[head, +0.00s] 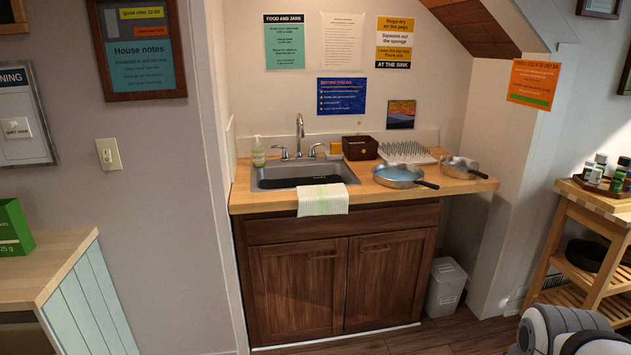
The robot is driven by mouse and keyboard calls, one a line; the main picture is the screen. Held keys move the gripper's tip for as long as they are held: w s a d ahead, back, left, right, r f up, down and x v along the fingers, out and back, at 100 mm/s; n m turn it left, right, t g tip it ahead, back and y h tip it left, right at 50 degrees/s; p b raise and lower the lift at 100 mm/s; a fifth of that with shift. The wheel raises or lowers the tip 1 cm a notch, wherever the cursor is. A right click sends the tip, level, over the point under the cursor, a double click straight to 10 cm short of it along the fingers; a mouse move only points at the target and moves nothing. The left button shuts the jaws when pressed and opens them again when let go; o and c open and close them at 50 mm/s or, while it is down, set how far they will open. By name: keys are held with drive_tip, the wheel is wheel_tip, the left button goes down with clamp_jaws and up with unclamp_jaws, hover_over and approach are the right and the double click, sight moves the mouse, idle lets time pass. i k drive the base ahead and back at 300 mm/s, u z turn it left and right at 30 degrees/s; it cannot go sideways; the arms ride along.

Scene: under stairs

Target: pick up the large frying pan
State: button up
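Two metal pans sit on the wooden counter to the right of the sink. The larger one, the large frying pan (399,176), is silver with a bluish inside. It sits upright near the counter's front edge, its dark handle pointing right and slightly down. The smaller pan (459,168) is close on its right, with its dark handle also pointing right toward the counter's end. The large pan's handle runs just in front of the smaller pan; I cannot tell if they touch. My gripper is not in view; only a grey-white part of my arm shows at the bottom right.
A dish rack (406,153) and dark box (360,148) stand behind the pans. The sink (300,175) has a towel (323,200) over its front. A bin (445,287) stands below right. A wooden cart (578,215) holds bottles and a dark round vessel (588,256). A sloped ceiling overhangs.

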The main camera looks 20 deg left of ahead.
sight(397, 175)
drive_tip(key=u, duration=0.35)
drive_tip(key=i, duration=0.9)
drive_tip(key=u, duration=0.45)
drive_tip(key=k, duration=0.95)
drive_tip(key=u, duration=0.2)
drive_tip(key=i, duration=0.95)
drive_tip(key=z, duration=0.1)
